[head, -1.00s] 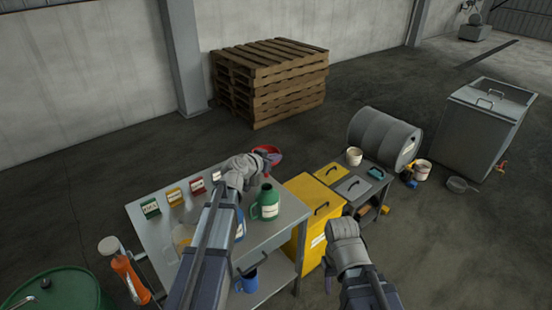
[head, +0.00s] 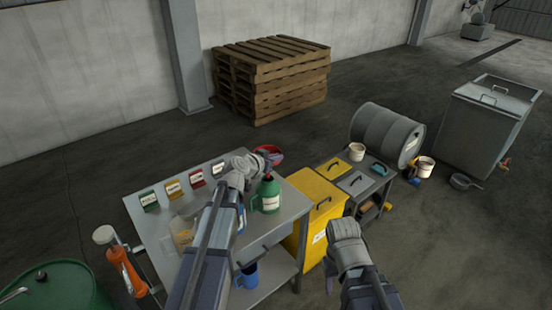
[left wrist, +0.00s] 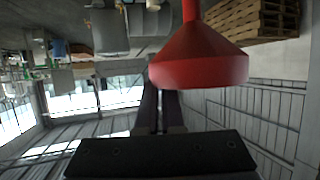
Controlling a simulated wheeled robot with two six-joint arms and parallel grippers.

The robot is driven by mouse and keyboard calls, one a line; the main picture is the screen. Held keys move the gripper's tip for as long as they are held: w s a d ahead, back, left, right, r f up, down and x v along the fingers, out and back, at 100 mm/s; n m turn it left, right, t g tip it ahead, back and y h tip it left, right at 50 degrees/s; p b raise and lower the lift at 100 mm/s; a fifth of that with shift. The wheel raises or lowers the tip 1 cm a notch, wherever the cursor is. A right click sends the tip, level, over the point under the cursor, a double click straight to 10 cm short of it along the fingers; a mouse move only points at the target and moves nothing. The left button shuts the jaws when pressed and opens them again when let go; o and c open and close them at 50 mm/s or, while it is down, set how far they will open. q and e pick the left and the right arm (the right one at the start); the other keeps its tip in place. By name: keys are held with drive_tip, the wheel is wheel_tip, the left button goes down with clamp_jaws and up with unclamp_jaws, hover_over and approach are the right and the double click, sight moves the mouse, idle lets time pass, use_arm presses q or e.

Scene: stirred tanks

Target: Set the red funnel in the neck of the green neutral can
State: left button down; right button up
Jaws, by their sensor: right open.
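The red funnel (head: 270,152) is in my left gripper (head: 258,164), above the grey bench's right part. In the left wrist view, the red funnel (left wrist: 200,55) has its wide rim beside the close-set fingers (left wrist: 160,95), which pinch its edge. That view is upside down, so the mouth faces up and the spout down. The green can (head: 267,196) stands upright on the bench beneath the funnel. The gripper partly covers the area above its neck; I cannot tell whether the spout is inside. My right gripper (head: 344,232) is open and empty, in front of the yellow bin.
The grey bench (head: 240,248) holds several coloured label cards at its back, and a yellowish jug (head: 182,232). A blue mug (head: 247,275) is on the lower shelf. The yellow bin (head: 312,209) and a low cart (head: 362,193) stand to the right.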

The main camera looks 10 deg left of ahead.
use_arm(q)
drive_tip(key=shift+f+b, duration=2.45)
drive_tip(key=shift+f, duration=0.25)
drive_tip(key=c, duration=1)
unclamp_jaws()
drive_tip(key=shift+r, duration=0.1)
drive_tip(key=p+v, duration=0.3)
drive_tip(key=v, duration=0.4)
drive_tip(key=shift+s+a+r, duration=0.1)
drive_tip(key=shift+s, duration=0.25)
